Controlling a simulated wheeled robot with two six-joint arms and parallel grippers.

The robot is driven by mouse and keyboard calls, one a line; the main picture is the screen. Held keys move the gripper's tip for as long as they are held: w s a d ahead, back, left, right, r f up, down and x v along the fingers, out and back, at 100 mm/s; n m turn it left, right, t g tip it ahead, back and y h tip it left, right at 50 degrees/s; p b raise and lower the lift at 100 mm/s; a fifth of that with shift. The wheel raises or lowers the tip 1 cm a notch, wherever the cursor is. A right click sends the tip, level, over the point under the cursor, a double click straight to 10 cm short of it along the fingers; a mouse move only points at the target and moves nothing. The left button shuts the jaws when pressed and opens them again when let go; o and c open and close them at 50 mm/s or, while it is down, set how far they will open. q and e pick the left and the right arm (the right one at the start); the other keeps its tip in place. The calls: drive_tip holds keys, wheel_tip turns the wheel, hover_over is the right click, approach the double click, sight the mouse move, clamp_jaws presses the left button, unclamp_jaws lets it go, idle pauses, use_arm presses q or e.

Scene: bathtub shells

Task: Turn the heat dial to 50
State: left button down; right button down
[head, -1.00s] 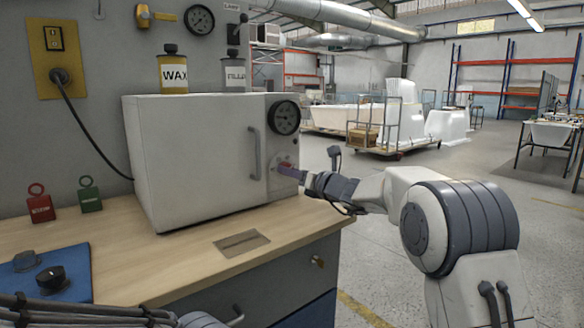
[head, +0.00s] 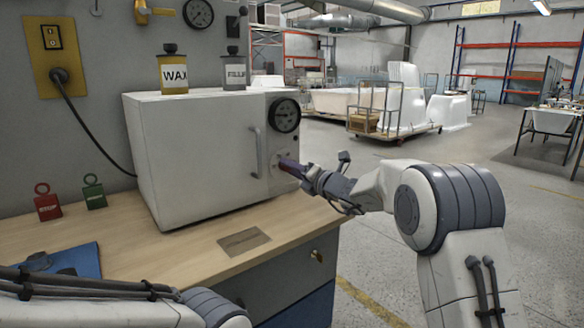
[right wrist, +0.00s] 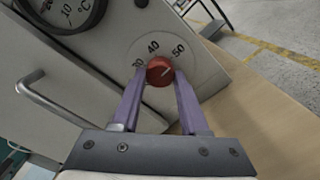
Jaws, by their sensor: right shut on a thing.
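The heat dial is a small red knob (right wrist: 160,70) on the pale front panel of a white oven (head: 200,160). In the right wrist view the numbers 40 and 50 show around it, with another partly hidden at left. A pale line on the knob seems to slant up right, towards 50. My right gripper (right wrist: 160,82) has its two purple fingers on either side of the knob, shut on it. In the head view the right gripper (head: 290,165) reaches the panel below the round gauge (head: 284,115) and hides the knob.
The oven stands on a wooden bench (head: 130,255). Its door handle (head: 257,150) is just left of the panel. Red (head: 46,206) and green (head: 94,196) tags and a blue pad (head: 85,262) are on the bench's left. Open floor lies to the right.

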drive_tip(key=shift+f, duration=0.15)
drive_tip(key=shift+c, duration=2.1)
unclamp_jaws()
drive_tip(key=shift+s+d, duration=0.1)
drive_tip(key=v, duration=1)
drive_tip(key=shift+s+d, duration=0.1)
